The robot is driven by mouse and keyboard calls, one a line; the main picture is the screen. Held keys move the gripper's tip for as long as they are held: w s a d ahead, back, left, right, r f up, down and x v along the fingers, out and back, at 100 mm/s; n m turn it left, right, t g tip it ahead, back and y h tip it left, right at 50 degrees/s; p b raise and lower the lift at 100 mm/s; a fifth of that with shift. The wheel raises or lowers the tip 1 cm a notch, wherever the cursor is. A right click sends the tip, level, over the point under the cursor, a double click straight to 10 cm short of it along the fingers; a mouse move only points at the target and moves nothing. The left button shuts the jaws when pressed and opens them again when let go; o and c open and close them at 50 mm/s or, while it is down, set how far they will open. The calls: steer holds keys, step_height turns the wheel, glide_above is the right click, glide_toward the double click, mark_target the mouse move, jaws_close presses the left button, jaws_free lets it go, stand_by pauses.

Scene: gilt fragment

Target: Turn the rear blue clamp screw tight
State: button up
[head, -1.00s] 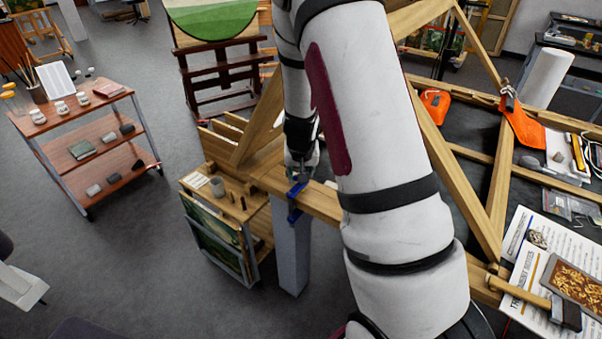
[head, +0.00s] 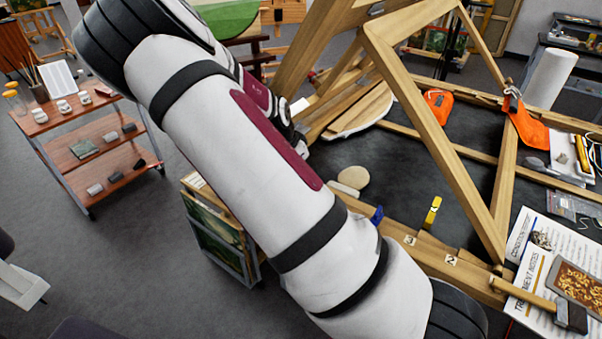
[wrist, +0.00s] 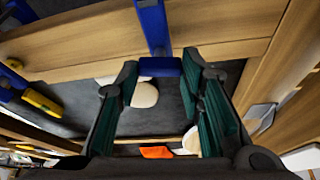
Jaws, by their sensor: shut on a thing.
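In the wrist view a blue clamp (wrist: 153,25) crosses a wooden beam, and its blue end block (wrist: 160,67) sits between my fingertips. My gripper (wrist: 160,72) is shut on this blue clamp part, its green-padded fingers on either side. In the head view my arm hides this clamp, and my gripper cannot be made out there. Another blue clamp (head: 377,215) shows on the near rail beside my arm. A blue clamp part also shows at the left of the wrist view (wrist: 12,82).
Wooden braces (head: 425,120) rise over the dark panel (head: 400,180). A round beige pad (head: 353,177) lies on it.

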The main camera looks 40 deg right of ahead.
steer(key=shift+a+m+g, duration=0.1)
steer(key=shift+m+g, duration=0.3)
steer(key=shift+m, duration=0.3)
steer(key=shift+f, duration=0.1)
steer(key=o, duration=1.2)
steer(key=shift+c, duration=0.2)
steer(key=v, duration=0.5)
steer(key=a, duration=1.1)
steer(key=shift+s+a, duration=0.2)
steer(key=shift+a, duration=0.2)
